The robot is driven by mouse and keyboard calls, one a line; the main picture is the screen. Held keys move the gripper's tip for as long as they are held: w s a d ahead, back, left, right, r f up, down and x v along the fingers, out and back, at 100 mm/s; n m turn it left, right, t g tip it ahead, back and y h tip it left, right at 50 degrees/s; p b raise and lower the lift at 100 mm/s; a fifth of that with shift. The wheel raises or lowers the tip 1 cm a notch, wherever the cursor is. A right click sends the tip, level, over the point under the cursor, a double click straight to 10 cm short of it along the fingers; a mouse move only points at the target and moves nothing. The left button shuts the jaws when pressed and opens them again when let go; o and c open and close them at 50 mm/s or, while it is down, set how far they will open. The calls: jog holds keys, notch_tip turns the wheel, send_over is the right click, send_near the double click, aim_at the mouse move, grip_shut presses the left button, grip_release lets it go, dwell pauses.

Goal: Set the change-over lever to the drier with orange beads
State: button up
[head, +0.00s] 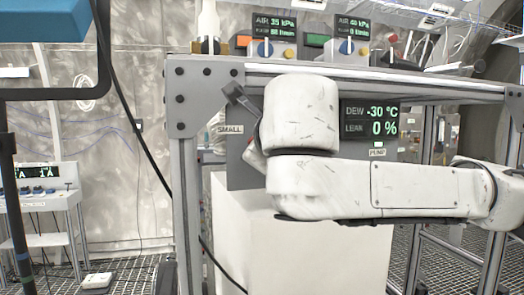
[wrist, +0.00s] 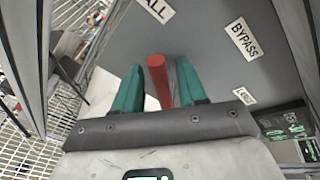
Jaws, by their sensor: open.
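In the wrist view a red lever handle (wrist: 158,78) stands out from a grey panel (wrist: 205,45). My gripper (wrist: 160,70) is open, with one teal finger on each side of the handle; I cannot tell whether either touches it. Labels on the panel read BYPASS (wrist: 242,38) and, partly cut off, "ALL" (wrist: 154,9); a third label (wrist: 244,95) is too small to read surely. In the head view the panel's SMALL label (head: 230,130) shows, but my arm hides the handle and most of the panel. I cannot make out any drier with orange beads.
A dark display (head: 369,120) reads DEW -30 °C and LEAK 0 %. A steel frame (head: 188,190) surrounds the panel, with a white block (head: 290,250) below. A bench (head: 40,205) stands left; grating covers the floor.

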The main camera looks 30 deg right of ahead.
jog(key=b+v, duration=0.2)
jog(key=v, duration=0.9)
jog(key=shift+w, duration=0.1)
